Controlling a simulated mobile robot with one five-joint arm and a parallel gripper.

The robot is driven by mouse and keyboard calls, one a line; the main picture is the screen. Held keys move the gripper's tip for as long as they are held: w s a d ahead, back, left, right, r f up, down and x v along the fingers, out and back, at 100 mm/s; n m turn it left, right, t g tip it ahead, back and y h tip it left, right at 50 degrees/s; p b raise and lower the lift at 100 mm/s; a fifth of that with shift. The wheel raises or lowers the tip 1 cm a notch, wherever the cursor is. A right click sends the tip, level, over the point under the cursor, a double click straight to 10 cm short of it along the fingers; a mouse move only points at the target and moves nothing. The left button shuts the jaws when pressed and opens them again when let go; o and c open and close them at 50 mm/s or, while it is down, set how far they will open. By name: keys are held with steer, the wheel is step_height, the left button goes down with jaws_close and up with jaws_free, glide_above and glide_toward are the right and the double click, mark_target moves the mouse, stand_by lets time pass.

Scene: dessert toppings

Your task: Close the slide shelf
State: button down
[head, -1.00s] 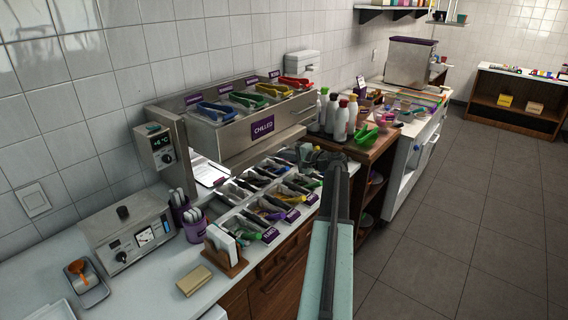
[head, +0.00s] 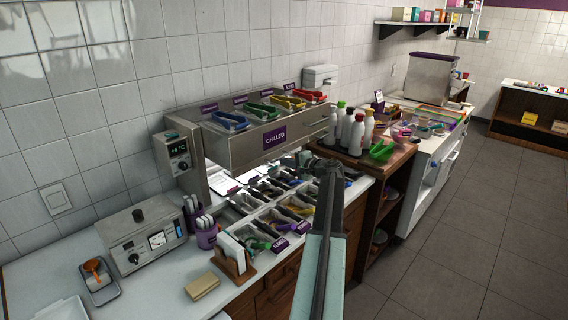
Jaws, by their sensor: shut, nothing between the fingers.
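The slide shelf is a steel unit with a purple CHILLED label (head: 273,137) on its front, in the middle of the head view. It stands out over the topping trays (head: 268,205) on the counter, with a gap below it. Colored tongs (head: 231,120) lie on its top. My arm rises from the bottom of the view, and my gripper (head: 308,160) is at its far end, near the right lower part of the shelf front. The gripper is shut and empty. It is partly hidden by my arm, and I cannot tell if it touches the shelf.
Squeeze bottles (head: 356,134) and a green scoop (head: 382,151) stand on the wooden cabinet to the right. A control box (head: 143,237), a purple cup with utensils (head: 206,234) and a napkin holder (head: 236,261) are at the left. The floor (head: 470,240) at the right is clear.

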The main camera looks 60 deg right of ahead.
steer(key=p+v, duration=0.2)
steer(key=v, duration=1.1)
steer(key=shift+s+p, duration=0.15)
steer(key=shift+p, duration=0.15)
